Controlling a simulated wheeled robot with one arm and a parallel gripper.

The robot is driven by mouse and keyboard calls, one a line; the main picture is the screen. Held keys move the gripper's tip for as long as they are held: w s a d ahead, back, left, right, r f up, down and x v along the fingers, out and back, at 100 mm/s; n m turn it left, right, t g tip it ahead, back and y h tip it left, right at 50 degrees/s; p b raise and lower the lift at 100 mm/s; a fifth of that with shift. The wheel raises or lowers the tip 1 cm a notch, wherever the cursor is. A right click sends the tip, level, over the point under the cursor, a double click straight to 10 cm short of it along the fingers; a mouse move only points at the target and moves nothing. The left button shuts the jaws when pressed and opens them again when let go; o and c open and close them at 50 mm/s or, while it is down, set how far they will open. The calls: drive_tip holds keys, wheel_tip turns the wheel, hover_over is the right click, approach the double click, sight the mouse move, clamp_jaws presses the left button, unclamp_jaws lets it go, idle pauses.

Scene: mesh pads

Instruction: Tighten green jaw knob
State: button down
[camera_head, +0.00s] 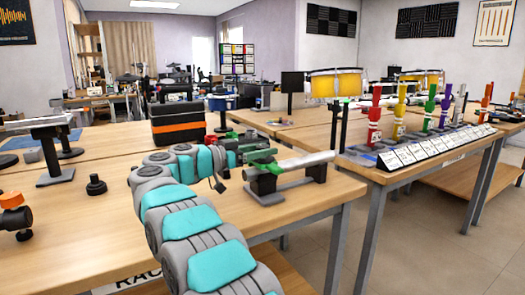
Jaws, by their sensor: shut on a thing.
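My arm reaches in from the bottom and ends at my gripper (245,152), by the left end of a dark stand (268,190) on the near table. The green jaw knob (263,155) shows at the bar's left end, right at my gripper. My gripper is shut on the knob, but the fingers are small and partly hidden by the arm and wrist, so the exact contact is hard to see.
A black case with an orange band (178,127) stands behind my arm. A black knob-like piece (96,184) and another stand (55,175) are on the left. The near table's front right is bare.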

drive_tip(key=shift+r, duration=0.15)
drive_tip(key=shift+c, duration=1.5)
unclamp_jaws()
drive_tip(key=shift+d, duration=0.1)
drive_tip(key=v, duration=0.8)
drive_tip(key=shift+w, duration=0.1)
